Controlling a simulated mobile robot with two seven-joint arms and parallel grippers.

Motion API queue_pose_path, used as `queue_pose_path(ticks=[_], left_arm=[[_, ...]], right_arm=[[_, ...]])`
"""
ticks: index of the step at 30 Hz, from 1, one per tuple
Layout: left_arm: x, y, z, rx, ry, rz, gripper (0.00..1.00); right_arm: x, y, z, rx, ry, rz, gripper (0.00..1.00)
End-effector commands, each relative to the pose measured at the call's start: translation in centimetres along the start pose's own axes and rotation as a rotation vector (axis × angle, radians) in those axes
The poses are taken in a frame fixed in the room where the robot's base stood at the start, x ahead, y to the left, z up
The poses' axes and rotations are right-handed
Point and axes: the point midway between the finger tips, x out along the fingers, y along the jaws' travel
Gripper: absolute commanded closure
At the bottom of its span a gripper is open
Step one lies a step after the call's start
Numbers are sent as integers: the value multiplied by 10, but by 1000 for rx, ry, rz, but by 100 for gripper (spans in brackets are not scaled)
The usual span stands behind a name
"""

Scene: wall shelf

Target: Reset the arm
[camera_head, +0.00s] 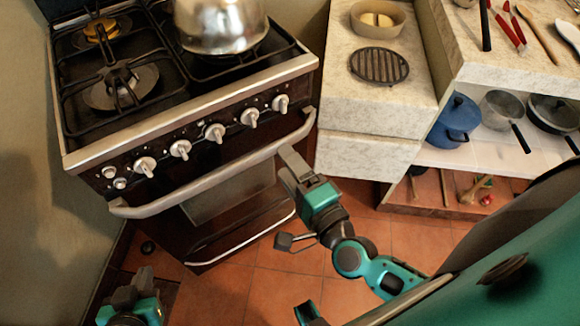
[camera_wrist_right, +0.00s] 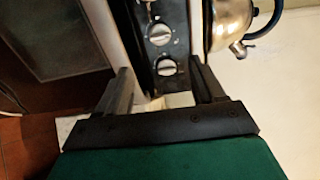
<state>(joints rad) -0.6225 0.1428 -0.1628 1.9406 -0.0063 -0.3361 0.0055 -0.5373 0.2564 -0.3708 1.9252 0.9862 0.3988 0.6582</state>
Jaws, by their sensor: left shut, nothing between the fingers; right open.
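My right gripper (camera_head: 292,163) is in front of the stove, close to the oven door handle. In the right wrist view its two dark fingers (camera_wrist_right: 165,82) are apart with nothing held between them. My left gripper (camera_head: 138,283) is low at the bottom left of the head view, beside the oven's lower front. It is shut and holds nothing. I cannot tell whether the right fingers touch the handle.
The stove (camera_head: 190,96) has several knobs and a long oven handle (camera_head: 215,165). A metal kettle (camera_head: 222,28) stands on it. A stone counter (camera_head: 375,108) holds a dark round grate (camera_head: 379,66) and a bowl (camera_head: 377,18). Shelves at right hold a blue pot (camera_head: 458,118) and pans.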

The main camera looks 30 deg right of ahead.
Motion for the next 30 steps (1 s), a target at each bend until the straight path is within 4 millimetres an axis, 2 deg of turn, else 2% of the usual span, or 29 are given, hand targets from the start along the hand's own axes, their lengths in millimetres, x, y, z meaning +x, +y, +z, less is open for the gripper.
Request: queue_pose_path(ticks=[17, 20, 23, 26, 30], left_arm=[[0, 0, 0, 0, 0, 0, 100], [-2, 0, -2, 0, -1, 0, 100], [-4, 0, -5, 0, -1, 0, 100], [-6, 0, -7, 0, -1, 0, 100], [-8, 0, -10, 0, -3, 0, 100]], right_arm=[[0, 0, 2, -35, -11, 3, 32], [-1, 2, 8, -173, -61, 21, 32], [-4, 11, 17, -436, -149, 62, 32], [-11, 30, 20, -757, -253, 130, 32], [-24, 61, 9, -1167, -387, 248, 32]])
